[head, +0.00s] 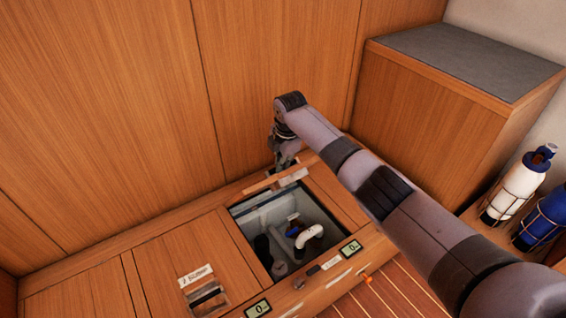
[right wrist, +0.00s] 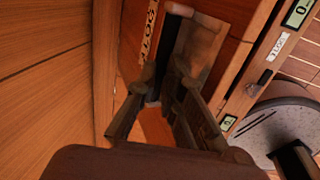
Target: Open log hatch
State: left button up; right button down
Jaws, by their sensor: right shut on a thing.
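The log hatch lid (head: 262,187) stands raised at the back edge of its opening, seen almost edge-on in the head view. The opening (head: 268,218) is uncovered and shows a grey well with a white pipe elbow (head: 309,236) and a blue part (head: 294,230). My right gripper (head: 284,162) is at the top of the lid and shut on it. In the right wrist view the gripper (right wrist: 164,82) has its fingers at the recessed grip, beside a label (right wrist: 149,32) reading LOG. My left gripper is out of view.
A second closed hatch (head: 165,258) with a label lies left of the opening. Small displays (head: 350,248) line the front edge. Wood panelling (head: 120,110) rises behind. A grey-topped cabinet (head: 460,60) stands at the right, with caged bottles (head: 518,188) near it.

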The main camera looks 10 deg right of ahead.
jog(key=shift+s+a+f, duration=0.1)
jog(key=shift+s+f, duration=0.05)
jog(key=shift+f, duration=0.35)
jog(key=shift+s+a+f, duration=0.1)
jog(key=shift+f, duration=0.35)
jog(key=c, duration=2.1)
grip_release()
jog(key=shift+c, duration=0.2)
jog(key=o, duration=0.6)
jog(key=shift+w+a+f, duration=0.1)
jog(key=shift+w+f, duration=0.1)
jog(key=shift+w, duration=0.05)
jog(key=shift+c, duration=0.2)
